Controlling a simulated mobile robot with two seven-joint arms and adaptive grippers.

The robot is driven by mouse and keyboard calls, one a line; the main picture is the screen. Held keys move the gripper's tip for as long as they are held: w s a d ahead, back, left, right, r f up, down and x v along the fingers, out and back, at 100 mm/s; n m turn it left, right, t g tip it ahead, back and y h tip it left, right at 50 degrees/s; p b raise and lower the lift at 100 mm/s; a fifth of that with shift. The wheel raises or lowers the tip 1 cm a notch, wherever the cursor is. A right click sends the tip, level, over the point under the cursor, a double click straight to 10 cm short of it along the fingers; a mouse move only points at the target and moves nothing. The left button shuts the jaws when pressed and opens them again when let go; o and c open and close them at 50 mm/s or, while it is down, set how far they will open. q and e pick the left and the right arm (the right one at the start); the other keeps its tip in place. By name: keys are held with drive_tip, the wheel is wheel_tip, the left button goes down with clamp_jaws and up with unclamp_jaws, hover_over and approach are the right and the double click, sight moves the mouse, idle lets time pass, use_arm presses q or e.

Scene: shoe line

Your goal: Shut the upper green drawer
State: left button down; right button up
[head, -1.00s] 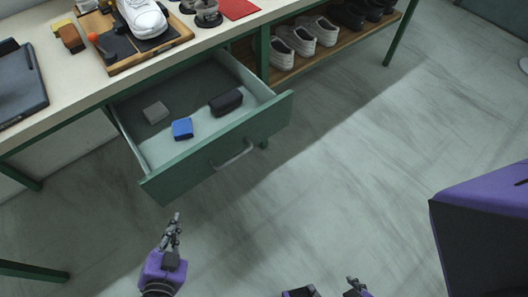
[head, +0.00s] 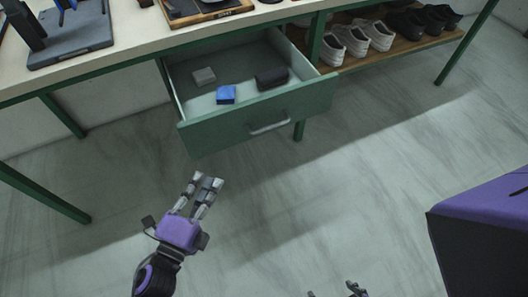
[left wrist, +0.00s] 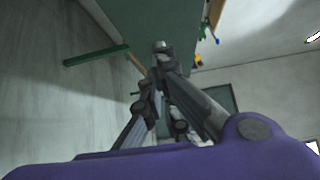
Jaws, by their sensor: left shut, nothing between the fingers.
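The green drawer (head: 225,129) under the workbench is pulled open in the head view, with a pale bar handle (head: 270,126) on its front. Inside lie a grey block (head: 203,76), a blue block (head: 226,95) and a black case (head: 272,78). My left gripper (head: 206,180) is shut and empty, in front of and below the drawer's left part, apart from it in the picture. Its fingers also show in the left wrist view (left wrist: 153,68), before a green surface. Only tips of my right gripper (head: 335,291) show at the bottom edge, so its jaw state is unclear.
The workbench top (head: 130,62) holds a dark device on a stand (head: 70,40) and a wooden-edged tray (head: 215,14). Shoes (head: 355,40) stand on a shelf (head: 400,52) right of the drawer. Green table legs (head: 45,193) stand at left.

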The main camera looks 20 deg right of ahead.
use_arm(q)
drive_tip(key=w+d, duration=0.3)
drive_tip(key=w, duration=0.5)
drive_tip(key=shift+d, duration=0.3)
use_arm(e)
drive_tip(key=shift+w+a, duration=0.15)
drive_tip(key=shift+w, duration=0.55)
use_arm(q)
drive_tip(key=shift+w, duration=0.15)
